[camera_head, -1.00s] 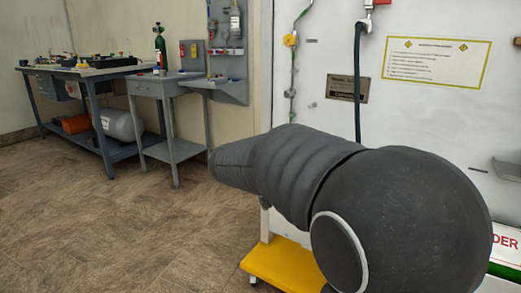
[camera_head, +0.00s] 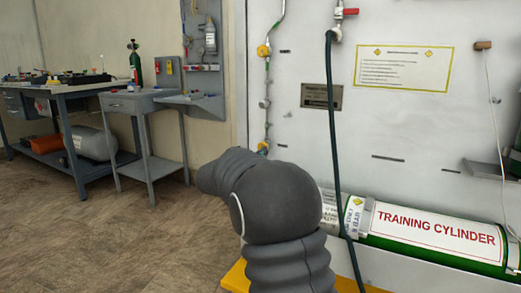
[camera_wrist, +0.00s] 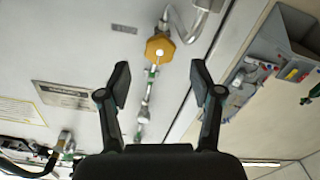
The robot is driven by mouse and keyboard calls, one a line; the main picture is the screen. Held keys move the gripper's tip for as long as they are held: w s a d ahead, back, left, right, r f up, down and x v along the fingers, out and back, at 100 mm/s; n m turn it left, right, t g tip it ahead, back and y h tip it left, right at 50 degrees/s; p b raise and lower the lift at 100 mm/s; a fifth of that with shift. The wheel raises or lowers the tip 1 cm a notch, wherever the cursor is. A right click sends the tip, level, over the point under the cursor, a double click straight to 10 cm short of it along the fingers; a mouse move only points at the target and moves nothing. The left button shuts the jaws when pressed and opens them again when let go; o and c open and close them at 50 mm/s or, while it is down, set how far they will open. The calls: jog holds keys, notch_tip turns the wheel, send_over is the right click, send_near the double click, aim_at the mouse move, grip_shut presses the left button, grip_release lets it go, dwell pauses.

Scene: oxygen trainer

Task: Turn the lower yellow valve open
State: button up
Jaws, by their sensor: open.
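The lower yellow valve (camera_head: 263,147) is on the thin vertical pipe on the white panel, just above my dark arm in the head view. The upper yellow valve (camera_head: 263,51) is on the same pipe above it. The wrist view is turned roughly upside down. There a yellow valve (camera_wrist: 159,50), seemingly the lower one, is centred beyond the fingertips. My gripper (camera_wrist: 160,76) is open and empty, its two fingers pointing towards the panel either side of the pipe line. No finger seems to touch the valve. My arm hides the gripper in the head view.
A dark hose (camera_head: 335,130) hangs from a red-handled valve (camera_head: 345,12) right of the pipe. A green training cylinder (camera_head: 433,233) lies low along the panel. A grey side table (camera_head: 140,103) and workbench (camera_head: 75,87) stand left, with open floor before them.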

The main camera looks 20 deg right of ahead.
jog(key=shift+x, duration=2.55)
jog(key=c, duration=1.1)
